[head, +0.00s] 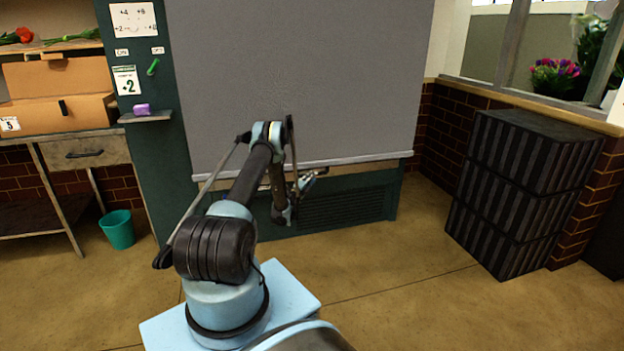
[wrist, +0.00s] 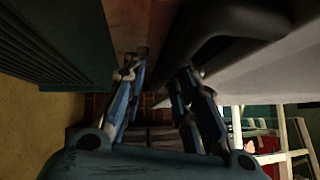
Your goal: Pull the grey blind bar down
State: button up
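The grey blind (head: 300,75) hangs as a wide sheet over most of the teal cabinet front. Its pale bottom bar (head: 355,160) runs across just above the slatted vent. My gripper (head: 308,180) is just below the bar, right of my forearm, and small in the head view. In the wrist view my gripper (wrist: 163,72) has its two fingers apart with nothing visible held between them. A dark rounded shape (wrist: 225,35) and a pale grey surface (wrist: 255,72) lie beside the right finger; I cannot tell whether they touch it. My arm hides part of the bar.
The vent (head: 345,207) is below the bar. Stacked dark crates (head: 525,190) stand at the right. A teal bin (head: 117,229) and a bench with a cardboard box (head: 60,78) are at the left. A small shelf holds a purple block (head: 141,109). Floor between is clear.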

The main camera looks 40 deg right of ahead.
jog(key=v, duration=0.5)
dwell(0.6)
